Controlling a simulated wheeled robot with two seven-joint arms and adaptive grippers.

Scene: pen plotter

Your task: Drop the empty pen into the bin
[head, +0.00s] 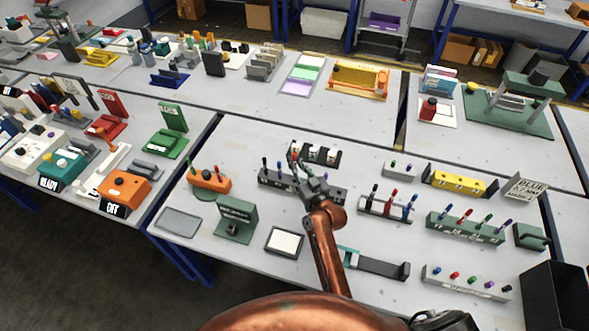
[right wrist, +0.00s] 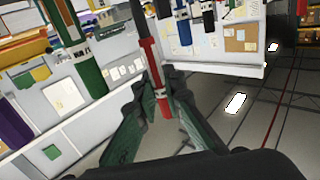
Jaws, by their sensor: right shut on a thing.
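My right gripper (head: 295,157) is over the middle of the near table, by a dark pen rack (head: 272,178). In the right wrist view its green fingers (right wrist: 155,88) are shut on a slim red pen (right wrist: 150,62), which stands tilted between the tips. A black open-topped box (head: 540,300), which looks like the bin, stands at the bottom right, far from the gripper. My left gripper is not in view.
Near the arm are a red-and-blue pen holder (head: 372,207), a green rack (head: 440,226), a white pen rack (head: 450,281), a yellow block (head: 455,182) and a teal-and-grey slide (head: 375,265). A black cartridge holder (head: 331,157) sits just behind the gripper.

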